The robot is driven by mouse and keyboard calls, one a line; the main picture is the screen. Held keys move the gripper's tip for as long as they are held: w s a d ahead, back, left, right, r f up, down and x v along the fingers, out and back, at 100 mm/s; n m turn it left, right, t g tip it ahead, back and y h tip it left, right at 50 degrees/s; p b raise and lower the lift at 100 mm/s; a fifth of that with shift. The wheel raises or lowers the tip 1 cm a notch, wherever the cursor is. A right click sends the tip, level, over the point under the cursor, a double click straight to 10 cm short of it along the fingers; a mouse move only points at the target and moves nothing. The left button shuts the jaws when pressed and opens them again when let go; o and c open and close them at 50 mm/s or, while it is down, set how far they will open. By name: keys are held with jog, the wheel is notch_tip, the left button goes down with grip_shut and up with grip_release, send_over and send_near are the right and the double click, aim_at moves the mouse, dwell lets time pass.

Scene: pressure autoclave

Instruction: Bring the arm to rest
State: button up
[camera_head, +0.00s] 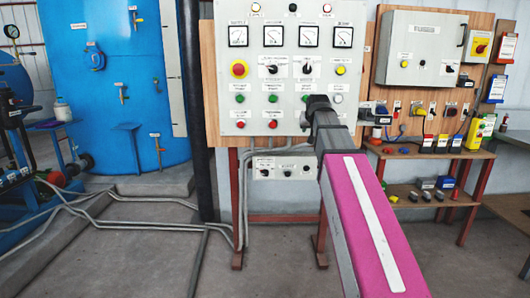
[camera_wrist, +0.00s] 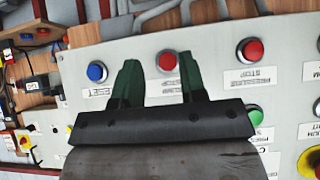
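My arm, with a pink cover (camera_head: 372,225), reaches forward to the grey control panel (camera_head: 285,90). My gripper (camera_wrist: 160,58) shows two green fingers, apart and with nothing between them. A red button (camera_wrist: 167,61) on the panel shows beyond the gap between the fingers. I cannot tell whether the fingers touch the panel. In the head view the dark end of the arm covers the panel's lower right part, and the fingers are hidden.
The panel carries gauges (camera_head: 275,36), a red emergency button (camera_head: 239,69), knobs and several coloured buttons. A blue button (camera_wrist: 97,71) is left of the fingers in the wrist view. A shelf (camera_head: 430,150) with small items stands right. A blue tank (camera_head: 120,90) stands left. Pipes (camera_head: 130,200) cross the floor.

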jog(key=s+f+g, duration=0.2)
jog(key=s+f, duration=0.3)
jog(key=f, duration=0.8)
jog(key=s+f+g, duration=0.2)
jog(key=s+f, duration=0.2)
jog(key=f, duration=0.8)
jog(key=s+f+g, duration=0.5)
jog(key=s+f, duration=1.2)
jog(key=f, duration=0.4)
jog(key=shift+s, duration=0.4)
